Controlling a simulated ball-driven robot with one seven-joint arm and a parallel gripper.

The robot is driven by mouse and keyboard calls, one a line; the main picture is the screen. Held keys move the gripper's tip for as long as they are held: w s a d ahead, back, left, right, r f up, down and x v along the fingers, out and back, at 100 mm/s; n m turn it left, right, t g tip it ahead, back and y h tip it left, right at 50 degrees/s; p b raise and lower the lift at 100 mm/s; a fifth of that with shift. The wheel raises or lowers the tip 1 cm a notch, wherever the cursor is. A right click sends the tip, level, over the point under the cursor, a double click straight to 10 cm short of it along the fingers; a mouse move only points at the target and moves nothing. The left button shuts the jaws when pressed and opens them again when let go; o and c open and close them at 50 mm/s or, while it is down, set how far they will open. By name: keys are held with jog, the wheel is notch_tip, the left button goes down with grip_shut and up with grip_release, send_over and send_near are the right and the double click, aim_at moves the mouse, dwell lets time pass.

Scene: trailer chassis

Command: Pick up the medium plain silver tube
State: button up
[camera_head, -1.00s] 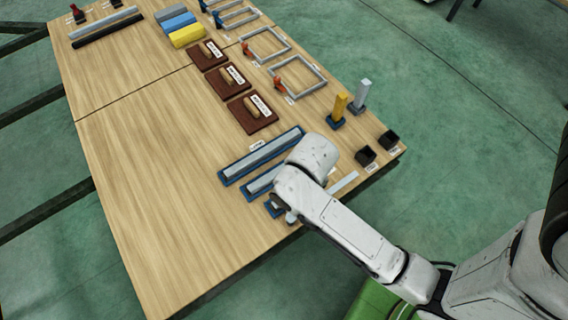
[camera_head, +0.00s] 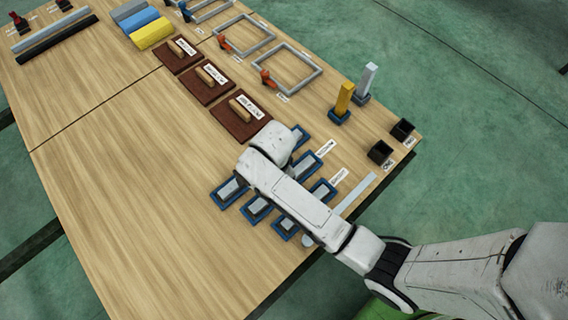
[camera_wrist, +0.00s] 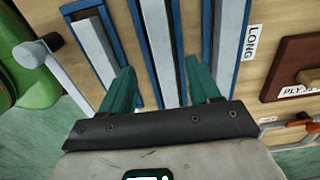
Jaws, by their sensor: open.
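Three silver tubes lie side by side in blue-edged trays. In the wrist view, the middle, medium tube (camera_wrist: 158,40) passes between the fingers of my gripper (camera_wrist: 160,68). The gripper is open, with one teal finger on each side of that tube. The long tube (camera_wrist: 230,40) lies to the right, beside the "LONG" label. The short tube (camera_wrist: 94,50) lies to the left. In the head view, my arm covers the middles of the trays, and the medium tube (camera_head: 257,206) shows at its left end. The gripper itself is hidden there.
Brown boards with wooden handles (camera_head: 243,118) lie beyond the trays. A yellow post (camera_head: 343,99), a silver post (camera_head: 366,80) and black boxes (camera_head: 380,152) stand to the right. The table's left middle (camera_head: 130,190) is clear.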

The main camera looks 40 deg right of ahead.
jog(key=shift+w+a+f+b, duration=0.15)
jog(key=shift+f+b, duration=0.45)
jog(key=shift+f, duration=1.1)
jog(key=shift+s+a+f+b, duration=0.1)
jog(key=shift+f+b, duration=0.45)
jog(key=shift+f, duration=1.15)
jog(key=shift+c, duration=0.3)
grip_shut()
